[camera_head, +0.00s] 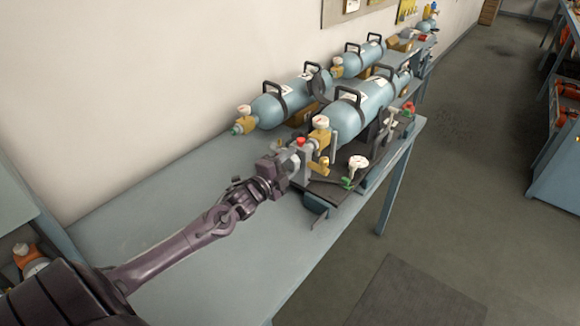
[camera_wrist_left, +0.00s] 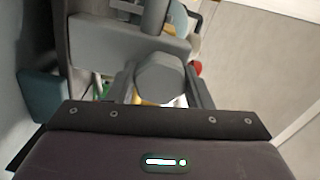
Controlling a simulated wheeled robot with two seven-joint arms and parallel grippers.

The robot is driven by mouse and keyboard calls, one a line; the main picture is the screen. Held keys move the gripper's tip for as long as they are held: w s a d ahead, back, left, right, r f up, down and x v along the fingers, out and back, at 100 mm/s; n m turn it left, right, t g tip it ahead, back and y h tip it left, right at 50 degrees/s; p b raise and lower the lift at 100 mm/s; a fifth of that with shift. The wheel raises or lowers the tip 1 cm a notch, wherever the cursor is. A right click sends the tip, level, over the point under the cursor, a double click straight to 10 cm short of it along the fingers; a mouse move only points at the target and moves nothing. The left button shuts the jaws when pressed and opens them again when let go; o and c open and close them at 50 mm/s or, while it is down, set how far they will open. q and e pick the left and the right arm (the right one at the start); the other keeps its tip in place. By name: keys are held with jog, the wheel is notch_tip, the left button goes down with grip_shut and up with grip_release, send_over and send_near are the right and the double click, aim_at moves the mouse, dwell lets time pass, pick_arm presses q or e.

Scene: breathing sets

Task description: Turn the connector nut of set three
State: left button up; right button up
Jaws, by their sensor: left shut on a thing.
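The near breathing set has a pale blue cylinder (camera_head: 361,108) with black handles, a brass valve (camera_head: 320,136) and a white knob on top. My left gripper (camera_head: 290,163) reaches in from the left at its valve end, below a red cap (camera_head: 301,142). In the left wrist view, the grey connector nut (camera_wrist_left: 160,76) sits between the two fingers of my left gripper (camera_wrist_left: 161,88), which are shut on it. The set number is too small to read for sure. My right gripper is not in view.
More blue cylinders (camera_head: 287,101) lie behind along the wall on the blue-grey bench (camera_head: 180,205). A white gauge (camera_head: 357,162) with a green fitting stands on the black plate in front of the near cylinder. The bench's left part is bare.

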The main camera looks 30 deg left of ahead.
aim_at(288, 165)
pick_arm(q)
jog(key=m+b, duration=0.2)
jog(key=m, duration=0.2)
jog(key=shift+f+m, duration=0.15)
jog(key=shift+m, duration=0.25)
dwell(0.4)
jog(key=o, duration=1)
jog(key=shift+s+a, duration=0.1)
jog(key=shift+s, duration=0.55)
jog(key=s, duration=0.4)
jog(key=shift+s+a+b, duration=0.15)
jog(key=shift+s+b, duration=0.1)
jog(key=shift+b, duration=0.15)
jog(key=shift+s+a, duration=0.1)
jog(key=shift+s, duration=0.9)
